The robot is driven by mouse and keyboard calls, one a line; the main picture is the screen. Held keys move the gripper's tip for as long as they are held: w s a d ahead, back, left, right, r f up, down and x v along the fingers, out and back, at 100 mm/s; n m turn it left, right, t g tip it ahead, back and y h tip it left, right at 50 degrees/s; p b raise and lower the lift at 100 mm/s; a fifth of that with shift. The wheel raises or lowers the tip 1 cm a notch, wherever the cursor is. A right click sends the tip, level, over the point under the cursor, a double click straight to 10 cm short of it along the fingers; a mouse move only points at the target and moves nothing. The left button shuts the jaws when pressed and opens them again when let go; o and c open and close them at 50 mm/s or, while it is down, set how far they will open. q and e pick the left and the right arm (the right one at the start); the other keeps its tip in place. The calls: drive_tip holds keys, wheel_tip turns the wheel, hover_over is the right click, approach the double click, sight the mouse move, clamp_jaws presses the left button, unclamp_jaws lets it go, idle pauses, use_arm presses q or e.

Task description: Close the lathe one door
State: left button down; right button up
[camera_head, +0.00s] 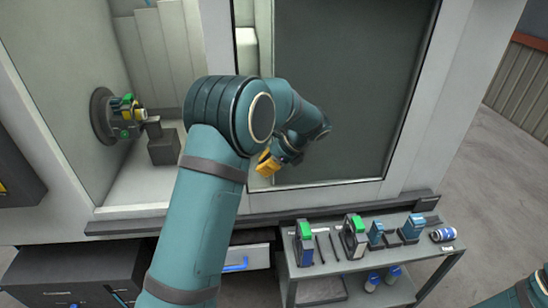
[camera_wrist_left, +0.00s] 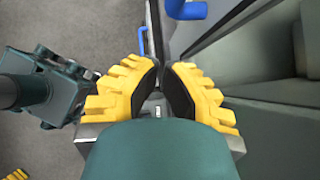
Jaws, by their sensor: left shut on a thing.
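The lathe door (camera_head: 345,90) is a pale-framed panel with a large dark window. It stands to the right, and the opening at its left shows the chuck (camera_head: 103,115) inside the lathe. My left gripper (camera_head: 268,163) is at the lower left part of the door, with the arm across the front. In the left wrist view its yellow fingers (camera_wrist_left: 164,78) are close together, shut on what seems to be the door handle; the gripped part is mostly hidden. A bit of my right arm (camera_head: 515,298) shows at the lower right corner; its jaws cannot be made out.
A grey cart (camera_head: 375,262) with several green-topped and blue items stands below the door at the right. A partly open drawer with a blue handle (camera_head: 235,266) is beneath the lathe. A dark cabinet (camera_head: 70,280) is at the lower left. Floor is clear at the right.

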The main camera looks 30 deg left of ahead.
use_arm(q)
drive_tip(key=s+a+f, duration=0.2)
drive_tip(key=a, duration=0.3)
drive_tip(key=shift+a+f, duration=0.15)
drive_tip(key=shift+f, duration=0.1)
use_arm(e)
drive_tip(key=shift+r, duration=0.1)
